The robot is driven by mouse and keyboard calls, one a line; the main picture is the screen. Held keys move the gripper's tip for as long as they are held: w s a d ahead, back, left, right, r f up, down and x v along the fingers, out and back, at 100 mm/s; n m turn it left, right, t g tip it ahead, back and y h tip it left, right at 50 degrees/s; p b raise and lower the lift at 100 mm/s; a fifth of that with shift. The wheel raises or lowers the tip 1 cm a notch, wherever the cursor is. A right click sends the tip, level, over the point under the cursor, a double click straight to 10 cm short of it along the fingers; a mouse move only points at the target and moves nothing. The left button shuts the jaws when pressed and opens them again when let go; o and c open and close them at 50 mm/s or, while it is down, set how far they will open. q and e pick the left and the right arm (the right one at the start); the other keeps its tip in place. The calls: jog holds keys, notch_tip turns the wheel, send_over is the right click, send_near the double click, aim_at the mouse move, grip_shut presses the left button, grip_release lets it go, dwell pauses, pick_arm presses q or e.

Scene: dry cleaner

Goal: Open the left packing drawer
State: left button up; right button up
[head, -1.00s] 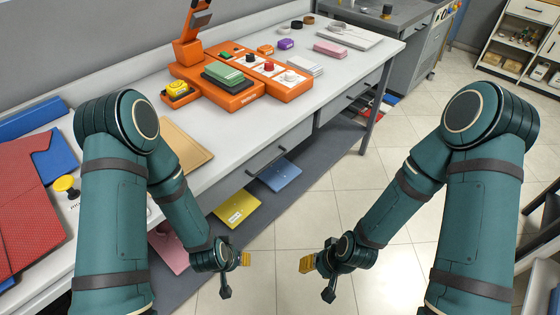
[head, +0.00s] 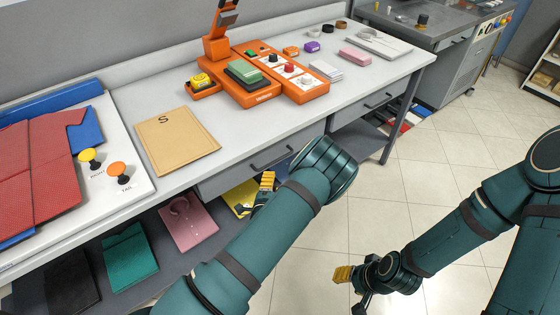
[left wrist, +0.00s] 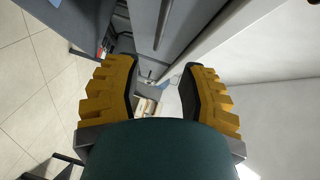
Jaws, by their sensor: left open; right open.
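The left packing drawer (head: 228,178) is a grey front under the white table top. It appears shut, with a dark bar handle (head: 272,157). My left gripper (head: 266,184) is open, just in front of and below the handle in the head view. I cannot tell whether it touches the drawer; my left arm hides part of this area. In the left wrist view its yellow fingers (left wrist: 158,92) are spread, with nothing clearly between them. My right gripper (head: 343,275) is open and empty over the floor, away from the table.
A second drawer (head: 365,110) sits further right under the table. A lower shelf (head: 180,262) holds coloured folded packs, including a pink one (head: 188,222) and a teal one (head: 129,257). An orange machine (head: 245,93) and a tan board (head: 178,141) rest on top. The tiled floor is clear.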

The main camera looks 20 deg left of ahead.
aim_at(277, 160)
pick_arm(q)
jog(key=w, duration=0.4)
jog(key=w+a+f+b, duration=0.1)
jog(key=w, duration=0.6)
jog(key=shift+w+a+f, duration=0.15)
jog(key=shift+w+f, duration=0.2)
grip_shut()
